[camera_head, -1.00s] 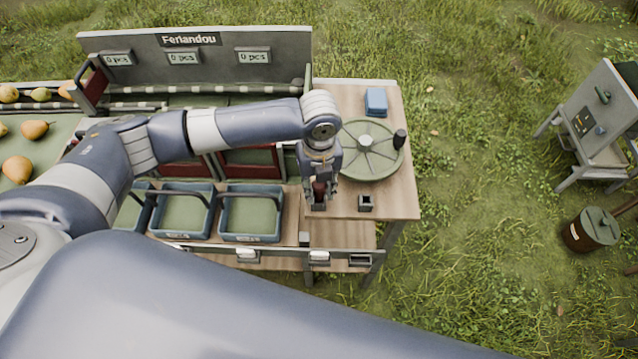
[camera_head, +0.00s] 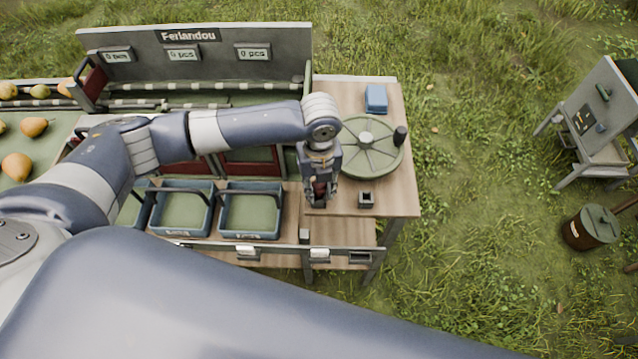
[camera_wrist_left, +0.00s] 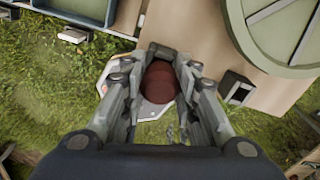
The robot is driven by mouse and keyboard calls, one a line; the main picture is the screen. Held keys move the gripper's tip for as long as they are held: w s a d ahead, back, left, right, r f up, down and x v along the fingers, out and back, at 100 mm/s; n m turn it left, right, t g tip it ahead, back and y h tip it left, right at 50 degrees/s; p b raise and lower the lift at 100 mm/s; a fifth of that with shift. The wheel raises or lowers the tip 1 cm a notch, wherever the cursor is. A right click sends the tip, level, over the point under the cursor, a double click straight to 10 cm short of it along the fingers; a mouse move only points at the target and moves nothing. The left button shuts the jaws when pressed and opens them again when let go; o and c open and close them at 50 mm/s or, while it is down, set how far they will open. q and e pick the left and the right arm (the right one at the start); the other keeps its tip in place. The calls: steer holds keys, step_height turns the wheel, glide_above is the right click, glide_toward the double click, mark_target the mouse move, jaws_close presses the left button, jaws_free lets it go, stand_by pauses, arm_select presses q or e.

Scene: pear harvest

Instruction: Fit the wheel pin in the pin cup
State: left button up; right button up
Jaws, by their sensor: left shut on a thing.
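My left gripper (camera_head: 318,203) points down near the front of the wooden table, left of the green wheel (camera_head: 372,160). It is shut on a dark red, round-topped piece, which I take for the wheel pin (camera_wrist_left: 158,83). A dark block (camera_wrist_left: 162,50) shows at the fingertips in the left wrist view; I cannot tell whether it is a holder or touches the pin. A small dark square cup (camera_head: 366,199), likely the pin cup, stands to the gripper's right, apart from it. It also shows in the left wrist view (camera_wrist_left: 237,88). The pin's lower end is hidden. My right gripper is not in view.
A black knob (camera_head: 400,136) stands at the wheel's right rim. A blue block (camera_head: 376,99) lies at the back of the table. Blue-grey bins (camera_head: 250,234) stand left of the gripper. Grass lies beyond the table's right edge.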

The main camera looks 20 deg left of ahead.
arm_select(q)
steer(key=shift+f, duration=0.1)
steer(key=o, duration=1.1)
steer(key=shift+o, duration=0.2)
steer(key=o, duration=0.5)
steer(key=shift+r+p, duration=3.05)
steer(key=shift+p, duration=0.35)
steer(key=shift+s+f, duration=0.1)
